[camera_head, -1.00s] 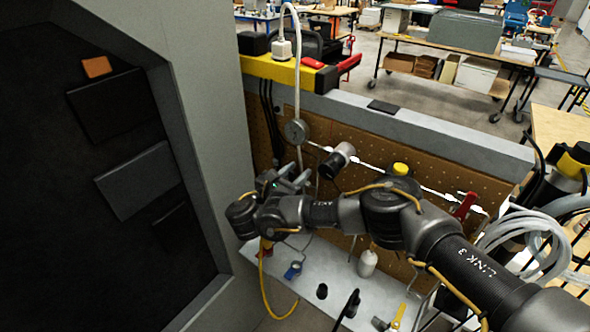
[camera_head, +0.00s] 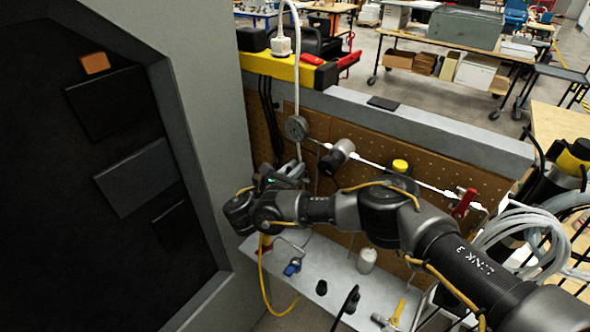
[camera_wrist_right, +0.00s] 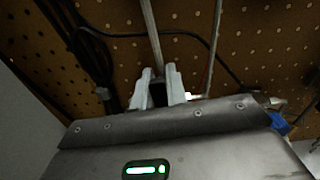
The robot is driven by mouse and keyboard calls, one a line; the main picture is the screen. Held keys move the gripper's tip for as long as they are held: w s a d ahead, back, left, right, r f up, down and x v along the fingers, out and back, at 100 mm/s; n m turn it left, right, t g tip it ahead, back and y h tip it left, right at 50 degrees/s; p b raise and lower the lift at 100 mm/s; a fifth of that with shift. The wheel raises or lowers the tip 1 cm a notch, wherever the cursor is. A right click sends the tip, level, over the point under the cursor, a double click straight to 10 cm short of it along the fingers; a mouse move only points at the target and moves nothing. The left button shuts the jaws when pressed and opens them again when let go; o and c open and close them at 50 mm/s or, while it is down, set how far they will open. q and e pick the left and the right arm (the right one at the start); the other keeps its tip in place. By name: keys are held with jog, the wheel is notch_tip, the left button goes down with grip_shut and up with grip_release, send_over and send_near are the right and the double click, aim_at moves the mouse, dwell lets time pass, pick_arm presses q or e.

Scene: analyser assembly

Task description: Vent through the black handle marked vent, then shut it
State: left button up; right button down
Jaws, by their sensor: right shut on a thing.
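My right gripper (camera_head: 287,169) is at the pegboard wall, below the round gauge (camera_head: 296,128). In the right wrist view its two pale fingers (camera_wrist_right: 160,88) are shut on a small black piece (camera_wrist_right: 158,95), which fits the black vent handle. Most of that handle is hidden by the fingers, and no vent marking can be read. A pale tube (camera_wrist_right: 152,35) rises just beyond the fingers. My left gripper is in neither view.
A red handle (camera_head: 463,203) is on the line at right. A blue-handled valve (camera_head: 292,267) and a yellow handle (camera_head: 398,312) are at the pale shelf (camera_head: 335,280). A large grey cabinet wall (camera_head: 205,120) stands close left of my gripper.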

jog(key=shift+w+a+f+n, duration=0.1)
jog(key=shift+w+a+n, duration=0.1)
jog(key=shift+n, duration=0.35)
jog(key=shift+w+a+f+n, duration=0.1)
jog(key=shift+a+n, duration=0.05)
jog(key=shift+n, duration=0.4)
jog(key=shift+w+a+f+n+b, duration=0.15)
jog(key=shift+a+n+b, duration=0.15)
jog(key=shift+n, duration=0.6)
jog(key=shift+w+a+f+n+b, duration=0.15)
jog(key=shift+n+b, duration=0.2)
jog(key=shift+n, duration=0.55)
jog(key=c, duration=1.4)
grip_release()
jog(key=shift+a, duration=0.1)
jog(key=p+v, duration=0.7)
jog(key=v, duration=0.3)
jog(key=shift+s, duration=0.2)
